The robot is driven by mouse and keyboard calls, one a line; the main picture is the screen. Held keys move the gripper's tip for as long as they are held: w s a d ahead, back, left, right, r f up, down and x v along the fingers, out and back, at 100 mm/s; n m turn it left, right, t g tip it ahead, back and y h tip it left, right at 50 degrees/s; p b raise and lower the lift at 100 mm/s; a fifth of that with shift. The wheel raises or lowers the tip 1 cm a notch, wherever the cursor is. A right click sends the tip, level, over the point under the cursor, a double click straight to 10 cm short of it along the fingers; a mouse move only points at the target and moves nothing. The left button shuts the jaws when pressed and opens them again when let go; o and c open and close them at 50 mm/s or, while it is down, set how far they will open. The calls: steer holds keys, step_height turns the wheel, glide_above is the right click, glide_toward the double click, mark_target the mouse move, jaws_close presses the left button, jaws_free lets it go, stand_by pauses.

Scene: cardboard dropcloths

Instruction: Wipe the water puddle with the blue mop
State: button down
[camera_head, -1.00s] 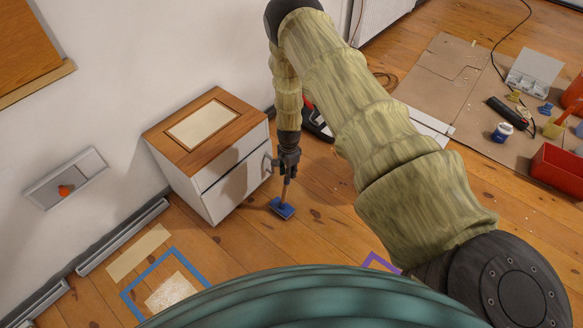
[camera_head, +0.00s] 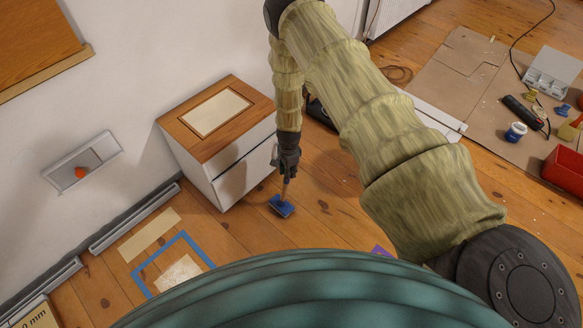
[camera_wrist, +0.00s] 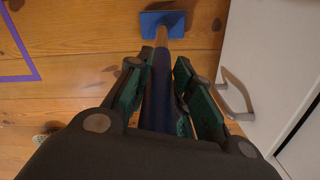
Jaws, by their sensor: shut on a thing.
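The blue mop has a flat blue head (camera_head: 281,206) on the wooden floor just right of the white cabinet, or very close above it. My gripper (camera_head: 287,168) is shut on the mop's handle, which is nearly upright. In the wrist view my gripper (camera_wrist: 165,62) has the handle (camera_wrist: 162,95) between its fingers, with the blue head (camera_wrist: 163,22) beyond. I cannot make out a clear water puddle. A pale speckled patch (camera_head: 179,273) lies inside a blue tape outline, partly cut off by my body; I cannot tell what it is.
The white cabinet (camera_head: 245,179) with a wooden top stands close left of the mop; its handle (camera_wrist: 235,98) is near my fingers in the wrist view. Purple tape (camera_wrist: 22,79) marks the floor. Cardboard (camera_head: 480,95) with a red bin (camera_head: 566,170) lies right.

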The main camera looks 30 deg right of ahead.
steer(key=s+a+p, duration=0.1)
steer(key=s+a, duration=0.2)
steer(key=a, duration=0.5)
steer(key=shift+a+p, duration=0.15)
steer(key=shift+p, duration=0.2)
stand_by(0.3)
steer(key=shift+w+r+p, duration=0.1)
steer(key=shift+r+p, duration=1.6)
steer(key=shift+r, duration=0.8)
